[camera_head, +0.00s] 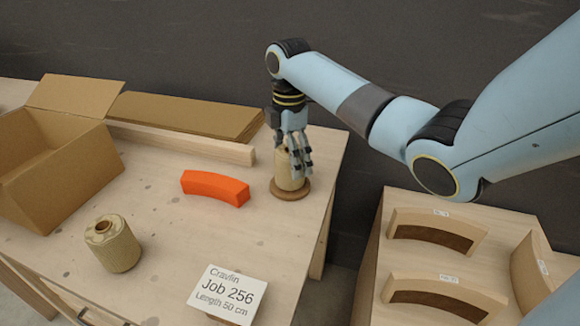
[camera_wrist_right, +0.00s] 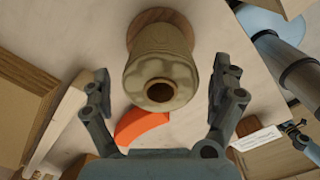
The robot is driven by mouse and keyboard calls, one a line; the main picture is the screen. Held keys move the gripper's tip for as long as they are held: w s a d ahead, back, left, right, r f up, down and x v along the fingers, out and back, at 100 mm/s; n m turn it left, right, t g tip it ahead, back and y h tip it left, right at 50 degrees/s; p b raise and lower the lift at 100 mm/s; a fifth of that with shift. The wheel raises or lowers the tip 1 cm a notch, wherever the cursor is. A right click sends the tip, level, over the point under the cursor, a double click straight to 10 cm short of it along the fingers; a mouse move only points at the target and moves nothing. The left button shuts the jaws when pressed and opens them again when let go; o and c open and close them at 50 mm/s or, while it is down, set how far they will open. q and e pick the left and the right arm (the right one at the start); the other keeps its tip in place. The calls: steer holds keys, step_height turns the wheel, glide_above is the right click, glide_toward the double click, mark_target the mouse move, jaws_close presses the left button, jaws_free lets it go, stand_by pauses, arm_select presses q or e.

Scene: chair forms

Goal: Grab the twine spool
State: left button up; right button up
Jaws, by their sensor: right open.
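A beige twine spool (camera_head: 286,180) stands upright on a round wooden disc (camera_head: 291,194) near the table's right edge. My right gripper (camera_head: 300,166) points down over this spool, with its fingers around the upper part in the head view. In the right wrist view, the spool (camera_wrist_right: 160,60) with its dark centre hole shows between the spread fingers of the right gripper (camera_wrist_right: 160,100). The fingers are open, with gaps on both sides of it. A second similar spool (camera_head: 113,244) stands at the table's front left. My left gripper does not show in the head view.
An orange curved block (camera_head: 215,187) lies left of the gripped area. An open cardboard box (camera_head: 60,165), a long wooden bar (camera_head: 180,141) and a sign card (camera_head: 228,294) are on the table (camera_head: 180,235). A lower stand with curved forms (camera_head: 440,230) is at right.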

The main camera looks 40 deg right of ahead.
step_height(320, 180, down, 4)
steer(key=shift+d+r, duration=0.1)
steer(key=shift+r, duration=0.1)
steer(key=shift+c, duration=0.3)
steer(key=shift+s, duration=0.1)
steer(key=c, duration=1.1)
